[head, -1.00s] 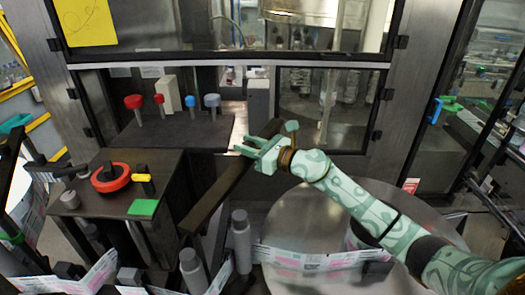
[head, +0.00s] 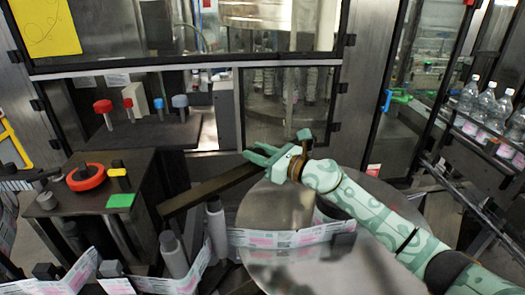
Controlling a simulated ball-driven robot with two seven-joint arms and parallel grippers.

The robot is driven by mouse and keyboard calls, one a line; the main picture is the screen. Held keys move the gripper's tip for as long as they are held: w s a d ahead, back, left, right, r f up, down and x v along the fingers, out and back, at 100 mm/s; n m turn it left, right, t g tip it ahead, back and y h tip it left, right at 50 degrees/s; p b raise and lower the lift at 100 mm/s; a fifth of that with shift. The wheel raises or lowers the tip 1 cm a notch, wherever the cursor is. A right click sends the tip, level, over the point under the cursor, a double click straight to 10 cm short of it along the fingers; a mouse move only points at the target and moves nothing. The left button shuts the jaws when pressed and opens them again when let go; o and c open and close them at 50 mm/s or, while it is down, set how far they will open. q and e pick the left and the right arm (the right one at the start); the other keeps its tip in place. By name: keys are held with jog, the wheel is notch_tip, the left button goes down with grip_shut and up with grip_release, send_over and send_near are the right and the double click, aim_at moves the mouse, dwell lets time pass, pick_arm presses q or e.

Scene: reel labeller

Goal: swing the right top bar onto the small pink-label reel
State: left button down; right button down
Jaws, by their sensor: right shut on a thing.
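The right top bar (head: 212,189) is a dark flat bar. The bar's end lies over the back left rim of a large shiny metal disc (head: 275,265). A white-and-pink label strip (head: 290,237) crosses the disc's front. A round dark-edged part on the disc is mostly hidden behind my right arm; I cannot tell whether it is the small reel. My left gripper is out of view.
The control box (head: 100,230) with a red knob (head: 86,177) and a green pad (head: 120,200) stands left. Grey rollers (head: 217,228) stand between the bar and the strip. Red and blue knobs (head: 180,101) stand behind. Bottles (head: 490,100) line a conveyor at right.

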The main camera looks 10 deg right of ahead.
dwell(0.3)
jog(key=c, duration=1)
grip_release()
jog(key=shift+a, duration=0.1)
jog(key=shift+c, duration=0.2)
jog(key=b+v, duration=0.4)
jog(key=v, duration=1.2)
jog(key=shift+b, duration=0.3)
jog(key=shift+f, duration=0.1)
